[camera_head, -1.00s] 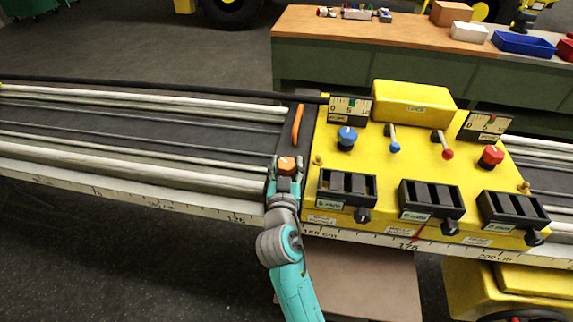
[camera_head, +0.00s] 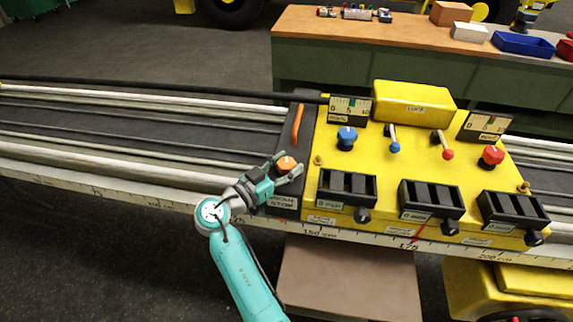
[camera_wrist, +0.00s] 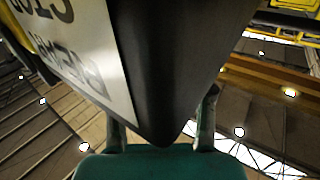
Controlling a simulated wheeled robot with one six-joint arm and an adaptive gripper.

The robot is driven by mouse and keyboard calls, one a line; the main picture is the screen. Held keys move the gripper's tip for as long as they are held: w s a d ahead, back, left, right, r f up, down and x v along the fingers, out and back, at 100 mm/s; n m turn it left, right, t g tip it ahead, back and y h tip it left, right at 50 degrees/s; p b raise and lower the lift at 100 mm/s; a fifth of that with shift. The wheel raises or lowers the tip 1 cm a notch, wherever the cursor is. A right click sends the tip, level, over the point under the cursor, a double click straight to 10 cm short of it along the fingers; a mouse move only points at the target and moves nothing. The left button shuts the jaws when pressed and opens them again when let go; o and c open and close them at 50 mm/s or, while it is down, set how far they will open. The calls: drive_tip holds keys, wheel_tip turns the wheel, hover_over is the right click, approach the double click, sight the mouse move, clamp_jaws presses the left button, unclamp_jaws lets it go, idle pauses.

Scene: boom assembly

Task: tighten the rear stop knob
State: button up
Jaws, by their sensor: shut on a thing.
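The orange rear stop knob (camera_head: 286,162) sits on top of a dark block (camera_head: 287,204) at the left end of the yellow carriage. The block's white label, partly readable as "STOP", faces the front. My gripper (camera_head: 289,164) comes in from the lower left and is shut on the knob, one finger on each side. In the wrist view my gripper's two fingers (camera_wrist: 162,118) show on either side of the dark block's corner (camera_wrist: 165,70). The block and its white label (camera_wrist: 75,45) fill much of that view, and the knob is hidden there.
An orange lever (camera_head: 298,124) stands behind the knob on the same block. The yellow carriage (camera_head: 415,165) to the right carries a blue knob (camera_head: 347,138), a red knob (camera_head: 491,156), two small levers and black counters. Long rails run left.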

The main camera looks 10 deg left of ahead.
drive_tip(key=shift+m+g+h, duration=1)
drive_tip(key=shift+g+h, duration=0.1)
drive_tip(key=shift+h, duration=0.1)
drive_tip(key=shift+f, duration=0.1)
drive_tip(key=o, duration=1.2)
drive_tip(key=v, duration=1.2)
drive_tip(key=shift+a, duration=0.1)
